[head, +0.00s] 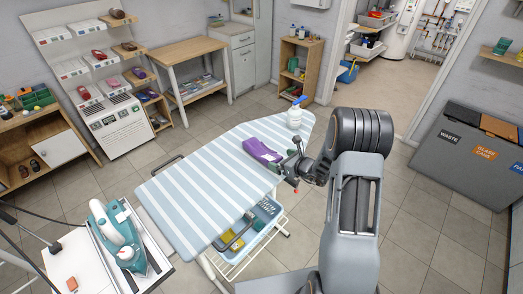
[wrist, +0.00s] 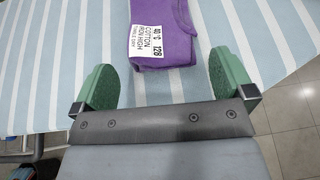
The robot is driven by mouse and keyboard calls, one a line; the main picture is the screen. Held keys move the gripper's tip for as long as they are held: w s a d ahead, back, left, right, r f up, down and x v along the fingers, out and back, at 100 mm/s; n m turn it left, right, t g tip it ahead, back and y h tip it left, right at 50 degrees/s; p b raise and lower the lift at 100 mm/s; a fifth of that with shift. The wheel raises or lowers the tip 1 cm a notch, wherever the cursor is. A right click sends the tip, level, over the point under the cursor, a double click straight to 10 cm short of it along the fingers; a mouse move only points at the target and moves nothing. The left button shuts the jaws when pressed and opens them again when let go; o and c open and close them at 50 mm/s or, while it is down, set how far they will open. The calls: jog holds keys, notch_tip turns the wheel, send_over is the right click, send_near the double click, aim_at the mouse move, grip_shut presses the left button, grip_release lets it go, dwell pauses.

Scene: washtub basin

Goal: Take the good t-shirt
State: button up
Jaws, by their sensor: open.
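A folded purple t-shirt (head: 262,151) lies on the striped ironing board (head: 205,172), right of its middle. In the wrist view the purple t-shirt (wrist: 182,25) is at the top centre, with a white label reading cotton, iron high and 128 on its near end. My gripper (head: 291,168) is at the board's right edge, just right of the shirt in the head view. In the wrist view my gripper (wrist: 165,80) is open, its green fingers wide apart. The shirt's near end lies between and a little beyond the fingers, with nothing held.
A white spray bottle (head: 294,117) stands at the board's far end. A teal iron (head: 122,235) is on a stand at the lower left. A blue bin (head: 262,212) sits on the shelf below the board. Grey waste bins (head: 465,140) stand at the right.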

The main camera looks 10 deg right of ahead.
aim_at(276, 158)
jog(key=shift+p+x, duration=1.05)
jog(key=shift+x, duration=2.15)
jog(key=shift+s+f, duration=0.1)
jog(key=shift+f, duration=0.05)
jog(key=shift+c, duration=0.3)
jog(key=c, duration=0.7)
jog(key=shift+o, duration=0.2)
